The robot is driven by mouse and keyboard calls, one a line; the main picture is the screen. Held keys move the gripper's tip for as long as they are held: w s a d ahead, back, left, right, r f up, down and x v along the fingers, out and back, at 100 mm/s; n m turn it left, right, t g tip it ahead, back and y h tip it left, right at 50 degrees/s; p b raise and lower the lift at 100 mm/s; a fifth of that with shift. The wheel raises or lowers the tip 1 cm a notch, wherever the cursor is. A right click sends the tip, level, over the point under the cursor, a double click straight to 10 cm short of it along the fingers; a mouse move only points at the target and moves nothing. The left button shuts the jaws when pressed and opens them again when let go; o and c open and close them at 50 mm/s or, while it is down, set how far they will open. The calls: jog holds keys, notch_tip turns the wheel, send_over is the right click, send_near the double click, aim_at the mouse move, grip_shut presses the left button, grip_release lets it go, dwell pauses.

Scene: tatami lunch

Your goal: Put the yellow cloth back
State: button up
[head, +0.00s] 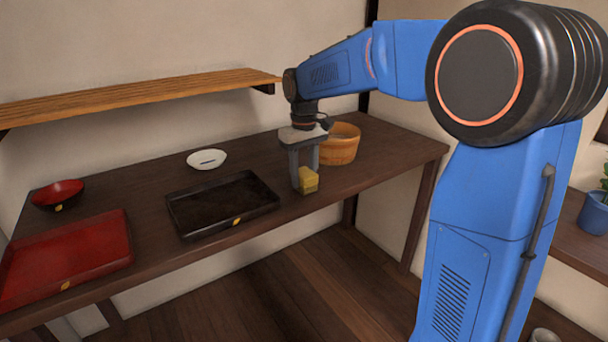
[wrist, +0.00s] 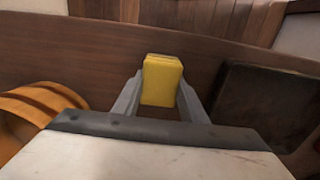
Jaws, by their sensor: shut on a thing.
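The yellow cloth (head: 308,180) is a small folded block at the front part of the dark wooden table, between the black tray and the wooden tub. My gripper (head: 305,178) points down over it with its fingers on either side. In the wrist view the yellow cloth (wrist: 162,80) sits between the two grey fingertips of my gripper (wrist: 160,98), which are shut on it. Whether the cloth touches the table top or is slightly above it, I cannot tell.
The wooden tub (head: 341,146) stands just behind my gripper. A black tray (head: 183,224) lies to its left, with a white bowl (head: 207,159) behind. A red tray (head: 118,243) and red bowl (head: 58,195) are farther left. A wooden shelf (head: 140,96) hangs on the wall above.

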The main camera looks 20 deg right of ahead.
aim_at(304, 172)
jog(key=o, duration=1)
notch_tip(304, 172, up, 12)
jog(key=s+d+f+m+t, duration=0.1)
jog(key=s+d+f, duration=0.1)
jog(key=s, duration=0.7)
jog(key=s+d+f+m+t, duration=0.1)
jog(key=s+d+f, duration=0.15)
jog(key=s, duration=0.55)
jog(key=shift+s+d+f+m+t, duration=0.25)
jog(key=shift+s+d+f+t, duration=0.2)
jog(key=shift+s+f, duration=2)
jog(key=shift+s+d+f+m+t, duration=0.4)
jog(key=shift+s+f, duration=1.25)
jog(key=shift+s, duration=1.5)
jog(key=shift+s+d+f+m+t, duration=0.15)
jog(key=shift+s+d+f+t, duration=0.35)
jog(key=shift+s+f, duration=1.95)
jog(key=shift+s+r, duration=0.35)
jog(key=shift+r, duration=0.1)
